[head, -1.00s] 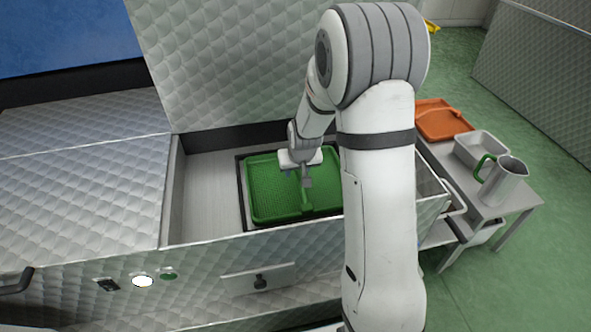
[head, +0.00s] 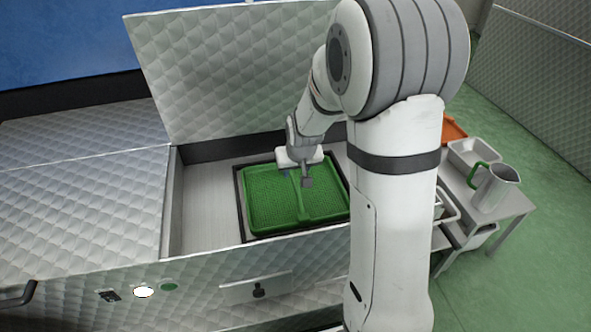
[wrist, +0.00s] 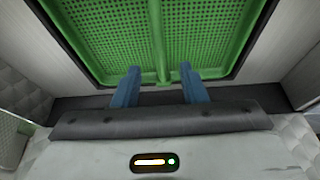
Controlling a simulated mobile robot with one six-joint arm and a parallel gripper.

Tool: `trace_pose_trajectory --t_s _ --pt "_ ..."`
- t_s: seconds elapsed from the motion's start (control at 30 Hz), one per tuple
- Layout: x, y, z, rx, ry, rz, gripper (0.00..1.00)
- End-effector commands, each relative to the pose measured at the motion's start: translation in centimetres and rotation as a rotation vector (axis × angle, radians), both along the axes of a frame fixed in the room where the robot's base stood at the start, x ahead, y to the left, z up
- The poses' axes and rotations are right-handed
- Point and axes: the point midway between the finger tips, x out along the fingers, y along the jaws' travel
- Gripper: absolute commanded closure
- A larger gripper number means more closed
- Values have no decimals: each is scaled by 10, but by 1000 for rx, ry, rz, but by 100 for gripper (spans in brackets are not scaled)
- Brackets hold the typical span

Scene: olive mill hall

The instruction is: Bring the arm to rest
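My gripper (head: 300,176) is above the green perforated tray (head: 265,210) in the head view. The tray lies in a dark frame inside the open metal bin, with a raised bar across its middle. In the wrist view my gripper (wrist: 160,88) shows two blue fingers set well apart, with nothing between them but the view of the tray (wrist: 205,45) and its bar beyond. The fingers appear apart from the tray. Part of the bin's right side is hidden behind my arm.
A quilted metal lid (head: 235,70) stands raised behind the bin. On the right, a side table (head: 455,190) holds a metal jug with a green handle (head: 497,188), a metal pan (head: 474,154) and an orange tray (head: 453,130). Green floor is free beyond it.

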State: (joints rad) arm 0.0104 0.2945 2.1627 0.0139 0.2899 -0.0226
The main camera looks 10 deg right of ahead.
Motion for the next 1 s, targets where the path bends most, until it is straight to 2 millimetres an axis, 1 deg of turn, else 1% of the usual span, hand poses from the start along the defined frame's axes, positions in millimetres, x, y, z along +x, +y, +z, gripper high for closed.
trace_pose_trajectory --t_s 0.23,0.3,0.37,0.47,0.5,0.57,0.6,0.67,0.7,0.77,0.8,0.87,0.9,0.97,1.0 --pt "0 0 1 0 -1 0 61" --pt "-2 0 9 0 0 0 61" --pt "-6 0 24 0 1 0 61" --pt "-22 1 66 1 11 1 61" --pt "-31 1 88 1 16 1 61" --pt "-46 1 120 0 27 2 61" --pt "-57 2 141 0 35 2 61" --pt "-74 2 171 1 47 4 61" --pt "-85 2 190 1 56 4 61" --pt "-102 3 217 -1 68 4 61" --pt "-114 3 235 -1 76 4 61" --pt "-131 3 262 -1 88 4 61" --pt "-143 3 279 -1 95 4 61" --pt "-161 3 303 -1 107 5 61" --pt "-173 3 319 -2 115 5 61"
